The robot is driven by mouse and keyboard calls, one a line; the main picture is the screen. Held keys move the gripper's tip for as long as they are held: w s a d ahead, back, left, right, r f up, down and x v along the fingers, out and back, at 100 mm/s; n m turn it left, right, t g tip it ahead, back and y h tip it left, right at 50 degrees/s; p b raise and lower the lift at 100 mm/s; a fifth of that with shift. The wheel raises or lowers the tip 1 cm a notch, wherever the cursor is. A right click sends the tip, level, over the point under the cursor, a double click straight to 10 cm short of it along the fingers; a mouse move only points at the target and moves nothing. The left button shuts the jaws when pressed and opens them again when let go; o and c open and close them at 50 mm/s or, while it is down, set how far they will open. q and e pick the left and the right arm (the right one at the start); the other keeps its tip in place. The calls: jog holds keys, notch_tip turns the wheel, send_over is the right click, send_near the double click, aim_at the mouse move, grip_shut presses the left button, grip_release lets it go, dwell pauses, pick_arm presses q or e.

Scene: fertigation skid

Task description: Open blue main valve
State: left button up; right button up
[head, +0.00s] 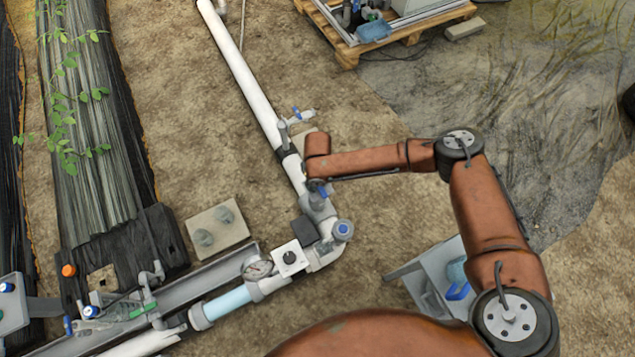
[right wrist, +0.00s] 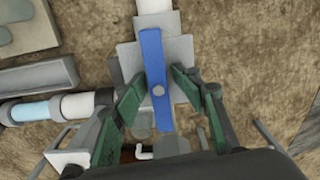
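The blue valve handle (right wrist: 155,75) is a flat bar on a grey valve body (right wrist: 182,52). In the right wrist view it runs nearly up and down, roughly in line with the white pipe end at the top. In the head view a small part of the blue handle (head: 321,191) shows under my right arm's end. My right gripper (right wrist: 160,84) has its green fingers apart, one on each side of the handle, with gaps visible to both. In the head view its fingers are mostly hidden by the wrist. My left gripper is not in view.
A long white pipe (head: 240,70) runs from the valve to the back. A smaller blue-handled valve (head: 297,113) stands along it. A gauge (head: 258,269), a white box with a black knob (head: 290,258) and a blue-capped fitting (head: 343,230) are close by. Bare soil lies around.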

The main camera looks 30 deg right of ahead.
jog(key=shift+s, duration=0.1)
notch_tip(320, 180, up, 10)
jog(key=p, duration=0.6)
jog(key=shift+r, duration=0.15)
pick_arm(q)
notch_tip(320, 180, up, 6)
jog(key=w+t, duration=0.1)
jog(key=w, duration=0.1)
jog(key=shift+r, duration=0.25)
pick_arm(e)
jog(key=shift+a, duration=0.1)
